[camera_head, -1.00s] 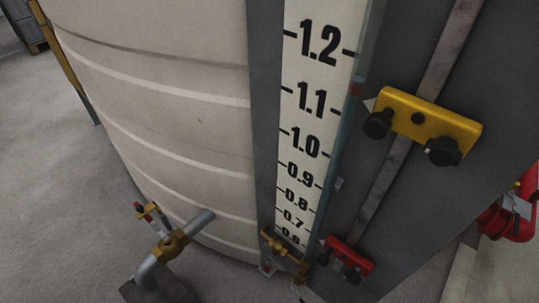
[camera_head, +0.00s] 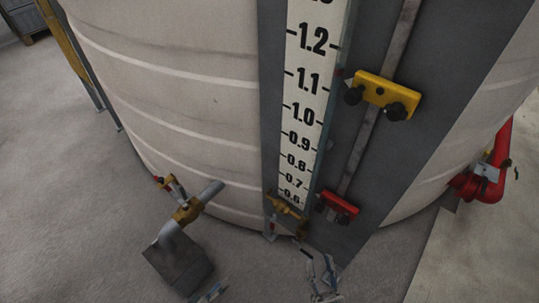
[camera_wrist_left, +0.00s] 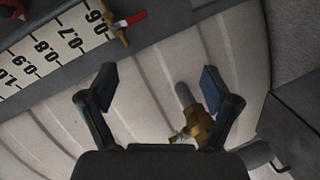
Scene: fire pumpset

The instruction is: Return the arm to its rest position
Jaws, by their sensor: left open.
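My right gripper (camera_head: 317,258) is at the bottom centre of the head view, below the level gauge. Its fingers look apart and empty.
A large pale tank (camera_head: 170,90) carries a white level scale (camera_head: 305,110), a yellow bracket (camera_head: 382,94) and a red bracket (camera_head: 338,207). A brass valve and pipe (camera_head: 186,212) stick out at lower left. A red pipe (camera_head: 490,180) is at right. Grey floor (camera_head: 60,190) is clear at left.

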